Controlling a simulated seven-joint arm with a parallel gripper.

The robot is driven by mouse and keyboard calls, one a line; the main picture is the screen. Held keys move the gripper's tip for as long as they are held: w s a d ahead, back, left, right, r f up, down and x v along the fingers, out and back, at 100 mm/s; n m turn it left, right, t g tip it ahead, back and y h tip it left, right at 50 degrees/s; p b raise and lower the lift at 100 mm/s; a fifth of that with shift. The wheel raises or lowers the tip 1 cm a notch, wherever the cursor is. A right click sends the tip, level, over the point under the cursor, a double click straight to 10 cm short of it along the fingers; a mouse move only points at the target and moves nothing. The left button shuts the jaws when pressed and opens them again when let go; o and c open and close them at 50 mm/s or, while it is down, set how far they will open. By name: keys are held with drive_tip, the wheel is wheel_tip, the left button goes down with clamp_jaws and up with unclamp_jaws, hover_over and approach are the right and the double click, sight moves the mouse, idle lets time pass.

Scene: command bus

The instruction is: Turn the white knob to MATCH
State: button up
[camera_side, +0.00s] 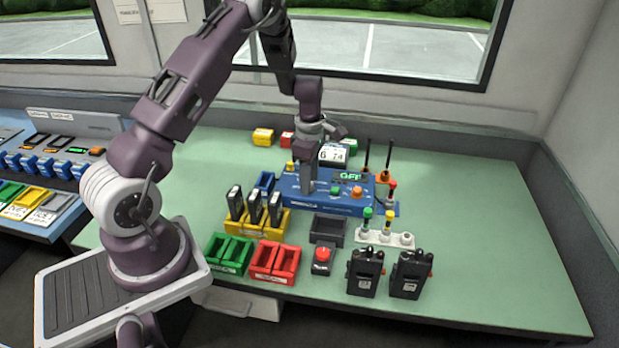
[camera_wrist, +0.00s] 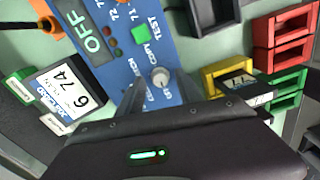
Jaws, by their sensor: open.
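The white knob (camera_wrist: 160,77) shows in the wrist view on the blue panel (camera_wrist: 122,62), with small printed labels around it. One reads COPY; the others are too small or partly hidden, so I cannot make out MATCH or tell exactly where the knob points. My gripper (camera_wrist: 171,87) is open, with one finger on each side of the knob and nothing clearly held. In the side view my gripper (camera_side: 307,190) is down at the left part of the blue panel (camera_side: 350,204) and hides the knob there.
The panel's display (camera_wrist: 90,40) reads OFF, and a green button (camera_wrist: 141,35) sits near the knob. A yellow bin (camera_side: 270,222) holding black devices stands close at left. A grey tray (camera_side: 327,229) is in front. The table's right side is clear.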

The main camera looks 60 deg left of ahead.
drive_tip(key=shift+c, duration=0.4)
clamp_jaws()
